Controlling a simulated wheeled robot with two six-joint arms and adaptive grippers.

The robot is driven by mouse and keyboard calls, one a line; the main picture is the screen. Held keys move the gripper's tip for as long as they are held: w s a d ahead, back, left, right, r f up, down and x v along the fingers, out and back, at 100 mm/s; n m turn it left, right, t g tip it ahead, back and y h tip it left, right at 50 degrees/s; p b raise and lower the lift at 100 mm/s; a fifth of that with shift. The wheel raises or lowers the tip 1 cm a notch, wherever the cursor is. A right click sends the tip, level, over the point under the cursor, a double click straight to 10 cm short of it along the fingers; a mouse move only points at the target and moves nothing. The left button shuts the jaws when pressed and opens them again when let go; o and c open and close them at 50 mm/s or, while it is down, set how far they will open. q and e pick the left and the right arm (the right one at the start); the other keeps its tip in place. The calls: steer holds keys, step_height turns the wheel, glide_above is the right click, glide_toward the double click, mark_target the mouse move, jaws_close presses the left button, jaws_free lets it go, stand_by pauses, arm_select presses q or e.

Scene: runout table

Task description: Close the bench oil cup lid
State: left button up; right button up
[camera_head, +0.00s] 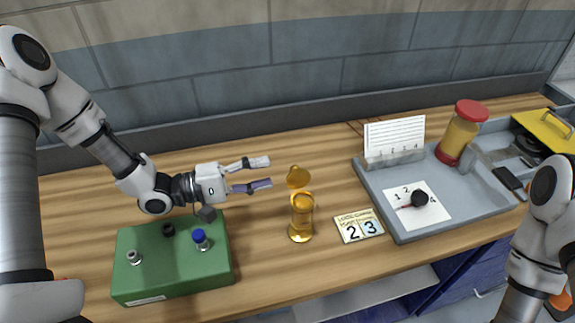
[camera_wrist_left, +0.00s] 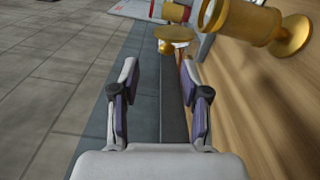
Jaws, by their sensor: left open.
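The brass oil cup (camera_head: 301,215) stands upright on the wooden bench, right of the green box. Its round brass lid (camera_head: 298,177) is tipped up above the cup's back rim, so the lid stands open. My left gripper (camera_head: 268,173) is open and empty, with its fingers pointing right towards the lid, a little left of it. In the left wrist view the lid (camera_wrist_left: 174,34) shows beyond the fingertips, and the cup (camera_wrist_left: 240,22) lies to its upper right. My left gripper (camera_wrist_left: 158,72) has nothing between its fingers there. My right gripper is out of view.
A green box (camera_head: 175,270) with fittings sits at front left. A number card (camera_head: 359,226) lies right of the cup. A grey tray (camera_head: 410,230) holds a jar (camera_head: 459,135) and papers. The wall (camera_head: 220,85) runs behind the bench.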

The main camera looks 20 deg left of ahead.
mark_target(295, 170)
arm_select(q)
steer(key=x, duration=0.5)
steer(key=f+x, duration=0.1)
steer(key=x, duration=0.2)
steer(key=shift+w+a+p, duration=0.1)
steer(key=shift+w+p, duration=0.1)
steer(key=shift+p, duration=0.1)
steer(key=shift+a, duration=0.1)
steer(key=shift+c, duration=0.4)
jaws_close()
